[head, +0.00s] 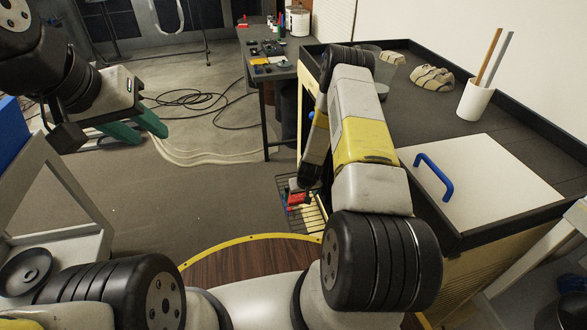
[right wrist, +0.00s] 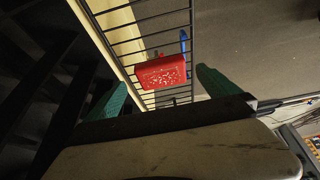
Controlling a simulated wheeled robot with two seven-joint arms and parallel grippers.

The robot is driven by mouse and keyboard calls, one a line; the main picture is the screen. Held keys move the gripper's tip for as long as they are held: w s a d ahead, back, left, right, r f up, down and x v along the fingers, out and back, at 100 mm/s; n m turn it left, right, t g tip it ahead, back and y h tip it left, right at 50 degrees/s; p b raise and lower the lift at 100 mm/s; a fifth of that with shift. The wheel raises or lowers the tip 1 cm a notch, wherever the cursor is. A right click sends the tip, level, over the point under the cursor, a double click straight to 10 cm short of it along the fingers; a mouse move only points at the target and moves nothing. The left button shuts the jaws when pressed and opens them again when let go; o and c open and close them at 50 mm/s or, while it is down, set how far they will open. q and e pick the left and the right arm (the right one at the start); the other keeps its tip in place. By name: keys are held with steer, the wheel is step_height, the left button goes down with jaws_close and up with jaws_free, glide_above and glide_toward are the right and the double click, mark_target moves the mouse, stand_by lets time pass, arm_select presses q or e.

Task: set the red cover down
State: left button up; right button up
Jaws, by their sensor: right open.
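The red cover (right wrist: 161,72) lies on the bars of a wire rack (right wrist: 125,22) in the right wrist view, with pale markings on its face. My right gripper (right wrist: 162,80) is open, its green fingers on either side of the cover with gaps between; I cannot tell how far the cover is beyond the tips. In the head view a red piece (head: 296,198) shows on the low rack (head: 311,217), partly hidden by my right arm, which also hides the right fingers. My left gripper (head: 137,127) is open and empty, above the floor at left.
A blue-handled item (right wrist: 183,42) stands beside the cover. The dark counter (head: 425,115) at right carries a white panel with a blue handle (head: 436,176) and a white cup (head: 474,100) with sticks. A tool table (head: 270,50) stands behind.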

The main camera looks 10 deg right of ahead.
steer(key=s+a+r, duration=0.1)
steer(key=s+r, duration=0.1)
steer(key=r, duration=1.1)
steer(key=s+a+r+t+y, duration=0.1)
steer(key=s+a+r, duration=0.1)
steer(key=r, duration=1.2)
steer(key=s+a+r, duration=0.1)
steer(key=s+r, duration=0.1)
steer(key=r, duration=1.1)
steer(key=s+a+r, duration=0.1)
steer(key=s+r, duration=0.7)
steer(key=s, duration=0.4)
steer(key=s+a+r+y, duration=0.1)
steer(key=s+r, duration=0.7)
steer(key=s, duration=0.4)
steer(key=shift+t, duration=0.3)
